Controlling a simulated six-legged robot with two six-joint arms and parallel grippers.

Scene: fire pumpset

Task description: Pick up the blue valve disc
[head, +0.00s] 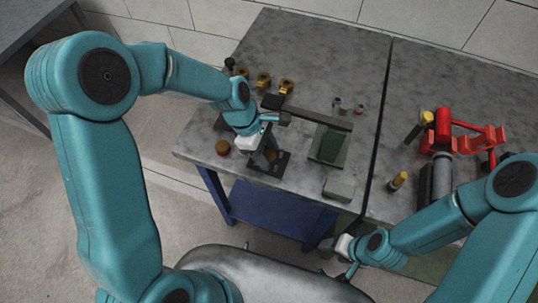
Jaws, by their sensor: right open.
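My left gripper (275,140) is over the front part of the grey workbench, beside a dark fixture (281,162). Its fingers overlap dark parts there, so I cannot tell whether it is open or holds anything. I cannot pick out a blue valve disc clearly; it may be hidden by the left gripper or too small to see. My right gripper (338,258) is open and empty in front of the bench edge, away from the parts.
The grey workbench (215,140) has blue legs. A green tray (328,145) and grey block (339,189) lie right. A red device (443,125) stands further right.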

